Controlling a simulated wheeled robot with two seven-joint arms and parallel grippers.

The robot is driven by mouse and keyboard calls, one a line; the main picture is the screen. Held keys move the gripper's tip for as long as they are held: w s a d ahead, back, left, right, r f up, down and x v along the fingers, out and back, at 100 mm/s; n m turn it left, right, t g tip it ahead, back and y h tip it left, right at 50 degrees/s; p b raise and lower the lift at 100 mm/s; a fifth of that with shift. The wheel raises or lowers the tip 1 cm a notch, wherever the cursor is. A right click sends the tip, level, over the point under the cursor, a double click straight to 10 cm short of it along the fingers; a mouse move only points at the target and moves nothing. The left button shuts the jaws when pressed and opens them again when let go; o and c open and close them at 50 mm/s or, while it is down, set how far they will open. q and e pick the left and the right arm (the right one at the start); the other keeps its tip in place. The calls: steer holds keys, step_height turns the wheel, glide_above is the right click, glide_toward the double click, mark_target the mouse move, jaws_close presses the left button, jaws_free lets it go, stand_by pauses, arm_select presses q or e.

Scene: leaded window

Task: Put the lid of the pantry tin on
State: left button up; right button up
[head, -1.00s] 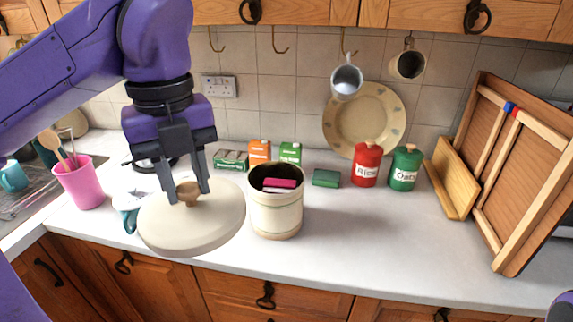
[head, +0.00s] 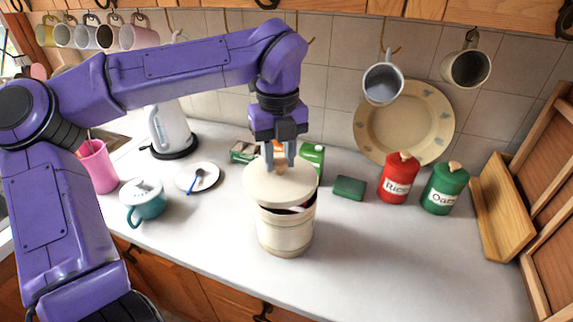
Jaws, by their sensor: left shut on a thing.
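The cream pantry tin (head: 286,234) stands upright on the white counter, with something dark and pinkish showing at its mouth. The round cream lid (head: 281,188) is over the tin's mouth, slightly tilted and set toward the back left. A gap shows between lid and rim at the front right; whether the lid touches the rim at the back is hidden. My left gripper (head: 278,164) is shut on the lid's wooden knob, above the tin. My right gripper is not in view.
A green box (head: 312,158) stands close behind the tin. A green block (head: 349,187), red tin (head: 397,178) and green tin (head: 444,188) are to the right. A teal pot (head: 145,199) and saucer (head: 197,177) are left. The front right counter is clear.

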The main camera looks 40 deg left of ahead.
mark_target(285, 159)
arm_select(q)
steer(key=shift+w+a+f, duration=0.2)
steer(key=shift+w+f, duration=1)
steer(key=f, duration=0.1)
steer(key=f+p, duration=0.1)
steer(key=f, duration=0.1)
steer(key=shift+s+d+f, duration=0.1)
steer(key=shift+s, duration=0.1)
steer(key=shift+w+f, duration=0.1)
steer(key=shift+f, duration=0.1)
jaws_close()
steer(key=o, duration=1)
jaws_free()
steer(key=shift+w, duration=0.1)
steer(key=shift+o, duration=0.2)
steer(key=shift+r, duration=0.1)
step_height(285, 159, up, 12)
steer(key=b, duration=0.1)
